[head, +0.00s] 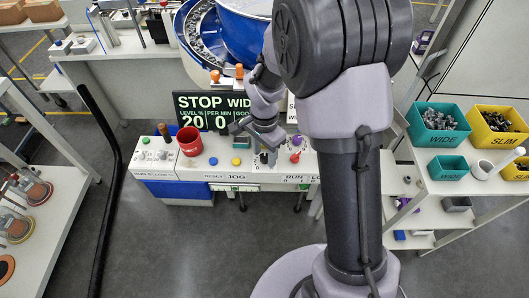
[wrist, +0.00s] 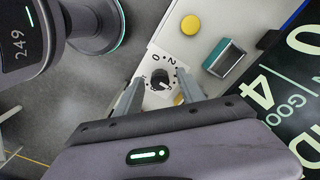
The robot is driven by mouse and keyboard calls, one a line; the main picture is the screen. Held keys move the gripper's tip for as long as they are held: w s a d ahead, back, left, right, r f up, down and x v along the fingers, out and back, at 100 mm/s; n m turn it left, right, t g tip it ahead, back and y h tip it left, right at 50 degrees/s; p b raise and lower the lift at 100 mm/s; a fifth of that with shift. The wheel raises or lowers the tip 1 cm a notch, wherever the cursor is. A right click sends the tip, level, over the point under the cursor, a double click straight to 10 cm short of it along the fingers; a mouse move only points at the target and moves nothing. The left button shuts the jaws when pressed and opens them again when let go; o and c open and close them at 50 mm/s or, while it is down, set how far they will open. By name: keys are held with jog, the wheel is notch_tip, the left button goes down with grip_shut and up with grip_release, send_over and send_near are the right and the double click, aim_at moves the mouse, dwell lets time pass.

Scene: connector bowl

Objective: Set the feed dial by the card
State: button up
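The feed dial is a black knob (wrist: 160,79) on a white plate with numerals around it, a 0 and a 2 among them. In the wrist view it sits between my gripper's (wrist: 159,77) two grey fingers, which are apart on either side of it. I cannot tell whether they touch it, nor clearly where it points. In the head view my gripper (head: 267,150) is over the right half of the white console (head: 215,170), covering part of it. I cannot pick out the card for certain.
A display (head: 212,112) behind the console reads STOP, WIDE, 20 and 0. A red cup (head: 190,141) and several coloured buttons stand on the console. A blue bowl (head: 240,40) is behind. Labelled teal (head: 437,140) and yellow (head: 495,140) bins are at the right.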

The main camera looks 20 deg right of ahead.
aim_at(264, 156)
jog(key=shift+r, duration=0.1)
notch_tip(264, 156, up, 17)
jog(key=p, duration=0.6)
jog(key=shift+r, duration=0.15)
jog(key=s+a+r+n+t+y+b, duration=0.1)
jog(key=s+a+r+n+t+b, duration=0.1)
jog(key=s, duration=0.7)
jog(key=s+a+r+n+t+y+b, duration=0.1)
jog(key=s+r+n, duration=0.4)
jog(key=s, duration=0.5)
jog(key=a+n+t+b, duration=0.1)
jog(key=t, duration=0.1)
jog(key=shift+s+t, duration=0.25)
jog(key=shift+t, duration=0.15)
